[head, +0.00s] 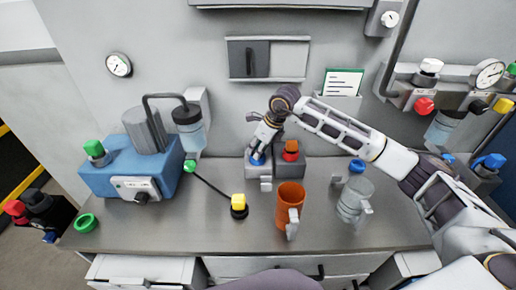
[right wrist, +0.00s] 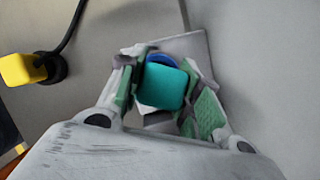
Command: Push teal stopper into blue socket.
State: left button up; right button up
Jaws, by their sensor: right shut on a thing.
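My right gripper (head: 262,143) reaches down over a grey block at the back middle of the bench. It is shut on the teal stopper (right wrist: 162,86), which sits between the green-padded fingers in the right wrist view. The blue socket (head: 257,159) shows just under the fingertips in the head view. In the right wrist view the rim of the blue socket (right wrist: 160,58) shows right behind the stopper, partly covered by it. I cannot tell whether the stopper is seated in it. The stopper is hidden in the head view. My left gripper is not in view.
A red-topped block (head: 291,156) stands close to the right of the socket. An orange mug (head: 290,203) and a clear jug (head: 353,200) stand in front. A blue machine (head: 125,170) fills the left.

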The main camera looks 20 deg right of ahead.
jog(key=shift+s+f, duration=0.25)
jog(key=shift+f, duration=0.25)
dwell(0.8)
jog(key=o, duration=1.1)
jog(key=shift+w, duration=0.15)
jog(key=shift+d+r, duration=0.1)
jog(key=shift+r, duration=0.1)
jog(key=shift+d+r, duration=0.1)
jog(key=shift+r, duration=0.5)
jog(key=v, duration=0.6)
jog(key=shift+d+r, duration=0.15)
jog(key=shift+r, duration=0.05)
jog(key=shift+r, duration=0.2)
